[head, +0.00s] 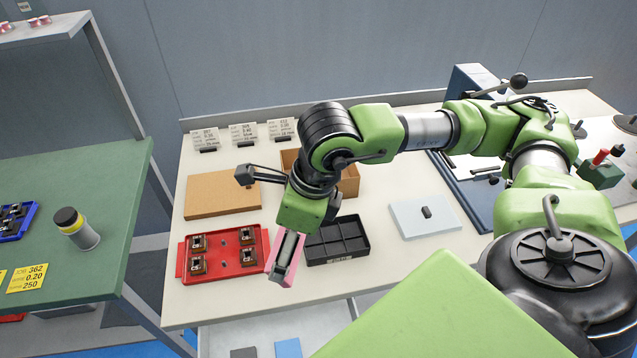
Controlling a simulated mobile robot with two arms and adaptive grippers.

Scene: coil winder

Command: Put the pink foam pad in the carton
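The pink foam pad (272,264) shows as a pink edge on both sides of my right gripper's fingers, between the red tray and the black tray. My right gripper (284,272) points down and looks shut on the pad; the fingers hide much of it. I cannot tell whether the pad touches the table. The carton (351,183) is an open brown box at the back of the table, behind my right arm, which hides its middle. My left gripper is not in view.
A red tray (182,265) with several small parts is left of the gripper, and a black divided tray (362,258) is right. A brown flat board (215,196) lies behind the red tray. A light blue pad (410,226) with a small dark part lies farther right.

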